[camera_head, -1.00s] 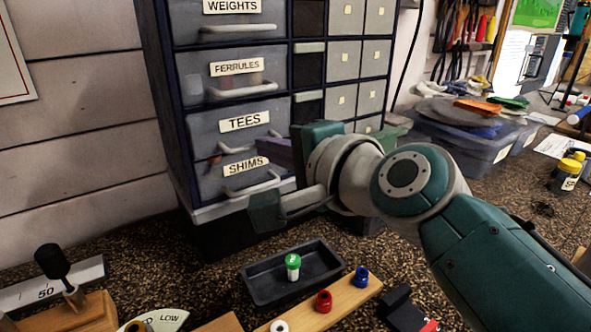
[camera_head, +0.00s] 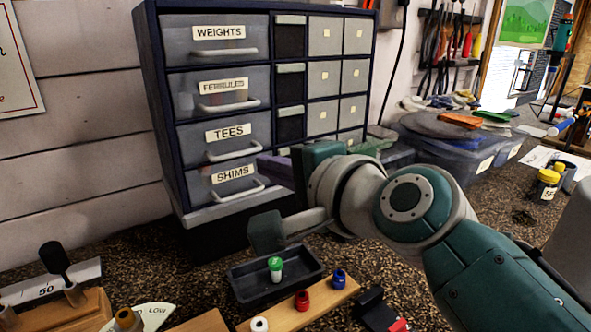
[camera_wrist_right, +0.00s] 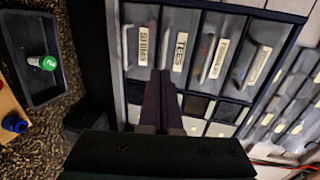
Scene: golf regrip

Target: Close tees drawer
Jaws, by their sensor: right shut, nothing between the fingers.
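The tees drawer (camera_head: 190,145) is a translucent grey drawer with a white TEES label and a pale bar handle. It sits third from the top in the left column of the dark cabinet, and its front looks about flush with its neighbours. It also shows in the wrist view (camera_wrist_right: 179,62). My right gripper (camera_head: 262,164) is shut and empty, its purple fingers close to the right part of the tees and shims fronts. In the wrist view the right fingertips (camera_wrist_right: 162,75) overlap the edge between these two drawers; I cannot tell whether they touch. My left gripper is out of view.
The shims drawer (camera_head: 205,190) is just below and the ferrules drawer (camera_head: 186,95) above. A black tray (camera_head: 240,290) with a green-capped bottle (camera_head: 275,268) lies below my right gripper. A wooden strip (camera_head: 328,296) with coloured pieces is in front. Bins (camera_head: 478,150) stand right.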

